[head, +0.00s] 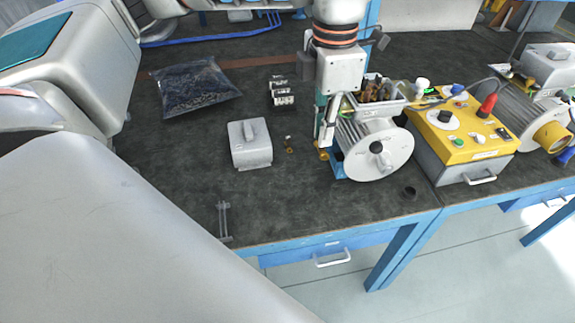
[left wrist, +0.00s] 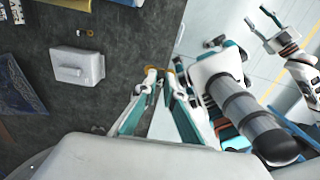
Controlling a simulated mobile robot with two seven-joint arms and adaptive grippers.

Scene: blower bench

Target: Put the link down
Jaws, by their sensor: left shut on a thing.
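My left gripper (head: 322,148) is low over the bench, just left of the motor with the white disc (head: 385,150). It is shut on the link (head: 323,154), a small brass-coloured piece at its fingertips, mostly hidden. In the left wrist view the gripper (left wrist: 162,74) shows narrow teal fingers with brass colour at the tips; whether the link touches the bench I cannot tell. A grey box-shaped cover (head: 250,145) lies to the left, with small brass pieces (head: 288,146) beside it. My right gripper (left wrist: 257,17) shows open and empty in the left wrist view, over the floor.
A dark bag (head: 195,88) and small labelled blocks (head: 282,91) lie behind the cover. A thin grey piece (head: 224,222) lies near the front edge. The dark bench front centre is clear.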

